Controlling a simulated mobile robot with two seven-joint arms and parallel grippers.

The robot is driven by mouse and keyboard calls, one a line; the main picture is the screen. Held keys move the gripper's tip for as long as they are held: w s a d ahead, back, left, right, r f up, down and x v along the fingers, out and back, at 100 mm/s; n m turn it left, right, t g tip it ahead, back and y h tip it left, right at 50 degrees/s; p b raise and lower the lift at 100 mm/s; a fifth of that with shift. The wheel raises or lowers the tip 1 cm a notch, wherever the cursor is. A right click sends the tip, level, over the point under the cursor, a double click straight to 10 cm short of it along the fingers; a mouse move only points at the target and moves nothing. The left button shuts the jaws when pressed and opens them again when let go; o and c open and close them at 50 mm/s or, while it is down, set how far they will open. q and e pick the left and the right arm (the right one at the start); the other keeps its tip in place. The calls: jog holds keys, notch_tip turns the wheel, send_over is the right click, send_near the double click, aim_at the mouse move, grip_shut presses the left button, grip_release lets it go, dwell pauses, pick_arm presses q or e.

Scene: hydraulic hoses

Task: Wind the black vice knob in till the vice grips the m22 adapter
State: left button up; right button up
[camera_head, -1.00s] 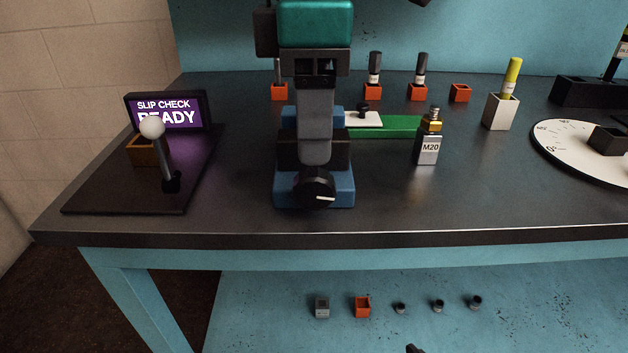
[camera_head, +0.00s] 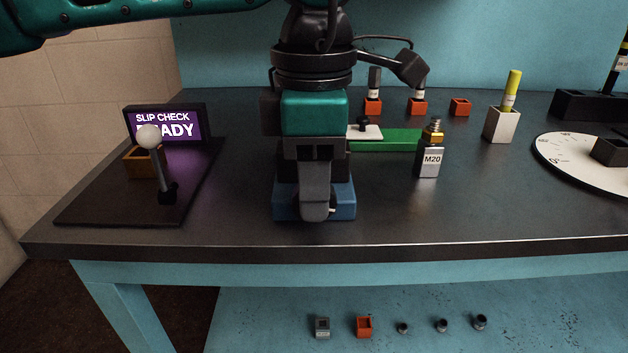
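The blue vice (camera_head: 343,202) stands at the bench's front edge, left of the picture's middle. My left gripper (camera_head: 316,205) points down in front of it, and its fingers cover the black knob. Only a bit of the knob's pale mark shows beside the fingertip. I cannot tell whether the fingers touch the knob or how far apart they are. The vice jaws and anything between them are hidden behind my gripper, so the m22 adapter is not seen. My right gripper is not in view.
A block labelled M20 (camera_head: 430,163) with a brass-coloured fitting stands right of the vice. A green strip (camera_head: 388,141) lies behind. A lever with a white ball (camera_head: 149,137) stands left, by a sign (camera_head: 166,122) reading SLIP CHECK READY. The front right bench is clear.

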pick_arm(q)
grip_shut()
jog(key=shift+d+r+y+p, duration=0.2)
jog(key=shift+y+p, duration=0.5)
jog(key=shift+p, duration=0.55)
jog(key=shift+d+y+p, duration=0.15)
jog(key=shift+y+p, duration=0.65)
jog(key=shift+p, duration=0.1)
jog(key=shift+d+y+p, duration=0.15)
jog(key=shift+y+p, duration=0.75)
jog(key=shift+p, duration=0.05)
jog(key=y+p, duration=0.3)
jog(key=p, duration=0.1)
jog(key=shift+d+f+y, duration=0.2)
jog(key=shift+d+y, duration=0.05)
jog(key=shift+y, duration=0.05)
jog(key=shift+f+y+p, duration=0.25)
jog(key=shift+y+p, duration=0.45)
jog(key=shift+p, duration=0.35)
jog(key=shift+f, duration=0.1)
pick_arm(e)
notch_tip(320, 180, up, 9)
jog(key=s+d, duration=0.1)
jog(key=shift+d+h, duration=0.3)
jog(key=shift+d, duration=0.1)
